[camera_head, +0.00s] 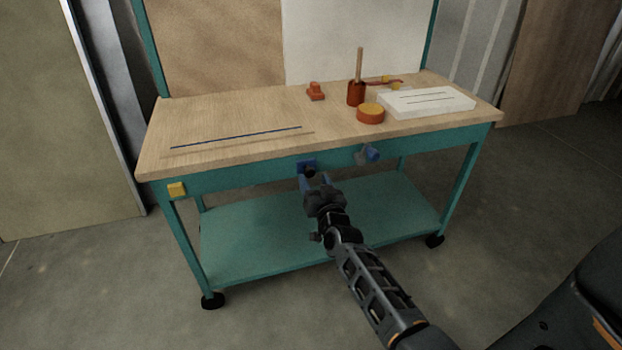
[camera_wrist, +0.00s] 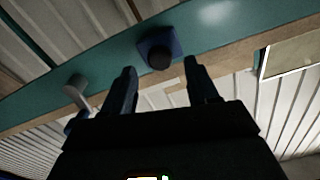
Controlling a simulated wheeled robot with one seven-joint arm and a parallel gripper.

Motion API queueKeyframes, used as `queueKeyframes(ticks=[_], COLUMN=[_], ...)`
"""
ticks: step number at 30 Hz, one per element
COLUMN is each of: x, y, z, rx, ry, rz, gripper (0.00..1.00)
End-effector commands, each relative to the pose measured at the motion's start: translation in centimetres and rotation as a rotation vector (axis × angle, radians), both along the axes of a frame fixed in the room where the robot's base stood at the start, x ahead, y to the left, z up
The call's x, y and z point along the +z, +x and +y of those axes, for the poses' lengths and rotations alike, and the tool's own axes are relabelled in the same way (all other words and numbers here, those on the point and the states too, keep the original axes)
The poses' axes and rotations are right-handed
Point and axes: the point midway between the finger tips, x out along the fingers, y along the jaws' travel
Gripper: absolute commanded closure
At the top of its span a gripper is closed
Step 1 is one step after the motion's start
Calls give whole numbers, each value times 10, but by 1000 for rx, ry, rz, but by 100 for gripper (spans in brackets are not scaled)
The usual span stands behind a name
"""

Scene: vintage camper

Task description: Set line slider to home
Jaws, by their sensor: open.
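No part is clearly labelled as the line slider. A blue square plate with a dark round knob (camera_head: 308,169) is on the front rail of the teal workbench (camera_head: 240,178); the knob also shows in the wrist view (camera_wrist: 160,57). A grey and blue lever-like part (camera_head: 369,154) is on the same rail to its right; in the wrist view it (camera_wrist: 76,90) appears left of the knob. A thin dark blue line (camera_head: 236,137) runs along the tabletop's left half. My gripper (camera_head: 314,182) is open and empty, its fingertips (camera_wrist: 160,67) on either side of the knob in the picture; contact cannot be told.
The top holds a small red part (camera_head: 315,92), a red cup with a stick (camera_head: 356,93), an orange round tin (camera_head: 370,113) and a white slab (camera_head: 428,102). A teal lower shelf (camera_head: 270,241) lies below.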

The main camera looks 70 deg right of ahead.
Motion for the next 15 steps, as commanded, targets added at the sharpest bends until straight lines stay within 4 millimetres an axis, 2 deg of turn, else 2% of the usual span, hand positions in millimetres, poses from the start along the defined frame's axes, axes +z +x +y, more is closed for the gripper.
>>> queueKeyframes(ticks=[6,15], x=[-1,0], y=[17,21], z=[-19,-24], rx=[1,1], ry=[-1,0], rz=[1,1], gripper=[41,41])
